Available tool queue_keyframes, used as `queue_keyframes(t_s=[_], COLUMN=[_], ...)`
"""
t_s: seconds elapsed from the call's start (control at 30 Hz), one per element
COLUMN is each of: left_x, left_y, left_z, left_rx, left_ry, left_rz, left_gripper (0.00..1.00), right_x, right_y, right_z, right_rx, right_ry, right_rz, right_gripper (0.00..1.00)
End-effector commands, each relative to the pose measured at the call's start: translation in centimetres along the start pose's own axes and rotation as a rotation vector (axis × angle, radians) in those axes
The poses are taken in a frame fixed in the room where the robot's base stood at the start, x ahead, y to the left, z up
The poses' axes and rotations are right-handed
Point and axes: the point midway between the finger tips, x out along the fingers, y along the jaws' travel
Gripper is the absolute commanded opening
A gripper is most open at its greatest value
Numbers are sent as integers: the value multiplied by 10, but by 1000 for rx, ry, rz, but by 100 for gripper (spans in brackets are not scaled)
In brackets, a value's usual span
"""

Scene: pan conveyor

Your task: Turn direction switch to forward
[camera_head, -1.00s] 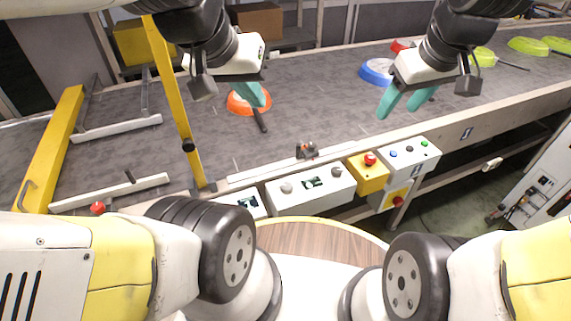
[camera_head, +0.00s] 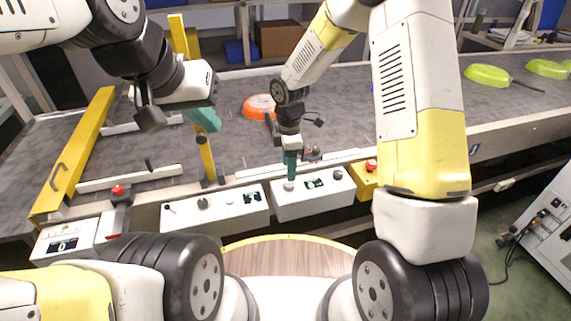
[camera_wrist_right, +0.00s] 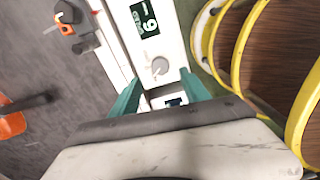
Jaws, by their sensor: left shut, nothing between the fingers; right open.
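My right gripper (camera_head: 290,182) points down at the left end of a white control box (camera_head: 285,213), beside a pale knob (camera_head: 289,186). In the right wrist view its green fingers (camera_wrist_right: 163,98) are apart and empty, with a pale round knob (camera_wrist_right: 160,66) just beyond the tips; contact cannot be told. That box also has a lit display (camera_head: 316,183) and a dark knob (camera_head: 336,174). I cannot read which control is the direction switch.
Another control box (camera_head: 180,222) with knobs stands left of it. A yellow box (camera_head: 364,184) with a red button (camera_head: 371,166) stands right. An orange pan (camera_head: 258,106) and green pans (camera_head: 487,75) lie on the conveyor (camera_head: 350,125). A yellow post (camera_head: 206,155) rises nearby.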

Motion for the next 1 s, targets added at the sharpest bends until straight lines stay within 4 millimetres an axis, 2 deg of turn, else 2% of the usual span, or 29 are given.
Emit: queue_keyframes(t_s=[0.2, 0.4, 0.77, 1.0], left_x=[0, 0, 0, 0], left_y=[0, 0, 0, 0], left_z=[0, 0, 0, 0], left_rx=[0, 0, 0, 0], left_ry=[0, 0, 0, 0], left_rz=[0, 0, 0, 0], left_gripper=[0, 0, 0, 0], right_x=[36, 60, 66, 66], right_y=[-2, -1, -1, -1], right_z=[0, 0, 0, 0], right_rx=[0, 3, 3, 4], right_ry=[-1, -1, 0, 0], right_rz=[-5, -2, 0, 0], right_gripper=[54, 54, 54, 9])
